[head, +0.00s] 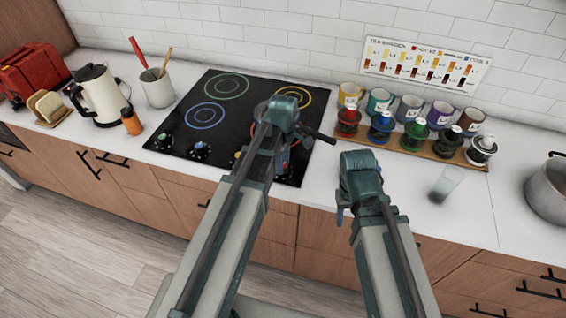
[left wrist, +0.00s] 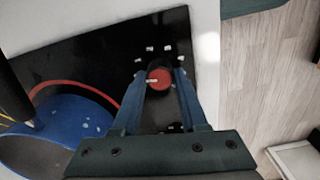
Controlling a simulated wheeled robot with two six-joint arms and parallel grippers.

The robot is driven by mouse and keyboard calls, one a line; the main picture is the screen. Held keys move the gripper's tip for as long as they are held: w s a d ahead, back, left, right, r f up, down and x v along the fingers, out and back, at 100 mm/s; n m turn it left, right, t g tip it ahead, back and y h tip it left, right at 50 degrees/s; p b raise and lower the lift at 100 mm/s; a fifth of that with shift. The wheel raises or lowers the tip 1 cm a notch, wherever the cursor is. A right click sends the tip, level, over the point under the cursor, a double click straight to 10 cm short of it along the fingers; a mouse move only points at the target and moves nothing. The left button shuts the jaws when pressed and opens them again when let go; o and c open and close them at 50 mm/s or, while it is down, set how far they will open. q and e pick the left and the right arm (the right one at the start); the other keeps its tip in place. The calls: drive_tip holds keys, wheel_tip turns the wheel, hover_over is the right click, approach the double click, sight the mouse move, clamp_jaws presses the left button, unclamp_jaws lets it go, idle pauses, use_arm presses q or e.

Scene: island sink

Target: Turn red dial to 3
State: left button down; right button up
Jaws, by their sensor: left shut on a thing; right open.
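The red dial (left wrist: 159,79) sits on the black cooktop panel in the left wrist view, with several white marks around it. Its pale pointer line points to the left in that view. My left gripper (left wrist: 159,90) is shut on the dial, one blue finger on each side. In the head view my left arm hides the dial and most of the left gripper. The black cooktop (head: 232,130) shows around that arm, with other dials along its front edge. My right gripper (head: 341,214) is open and empty by the counter's front edge, mostly hidden by its arm.
A rack (head: 410,143) with colored jars, a glass (head: 446,184) and a pot (head: 548,190) stand right. A kettle (head: 100,95) and a utensil crock (head: 158,88) stand left.

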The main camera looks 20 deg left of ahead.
use_arm(q)
drive_tip(key=m, duration=1)
drive_tip(key=shift+m, duration=0.4)
drive_tip(key=m, duration=1.1)
drive_tip(key=shift+m, duration=0.3)
drive_tip(key=shift+c, duration=2.2)
unclamp_jaws()
